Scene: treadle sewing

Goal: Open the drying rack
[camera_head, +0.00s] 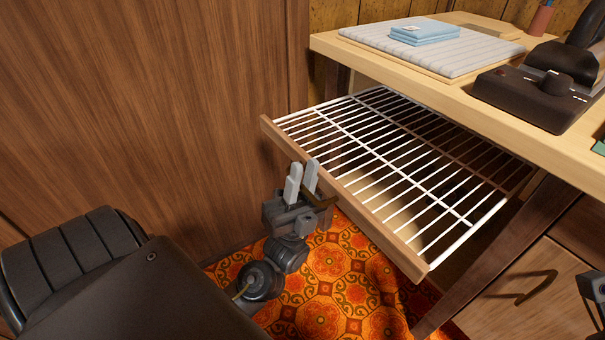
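The drying rack (427,202) is a white wire grid with a wooden front rail (388,241). It sticks well out from under the worktop, at the centre of the head view. My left gripper (304,170) points up at the rail's outer face, left of its middle. Its two pale fingers stand apart with a narrow gap. A small brown piece, perhaps a handle, shows beside the fingers; I cannot tell whether they touch it. A dark part at the lower right edge (593,288) may be my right gripper; its fingers are not clear.
The worktop (452,97) carries a grey striped pad (470,56), folded blue cloth (425,32) and a dark machine (530,98). A wooden wall panel (150,110) stands close on the left. A cabinet door with a handle (535,288) is at lower right. Patterned carpet (340,295) lies below.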

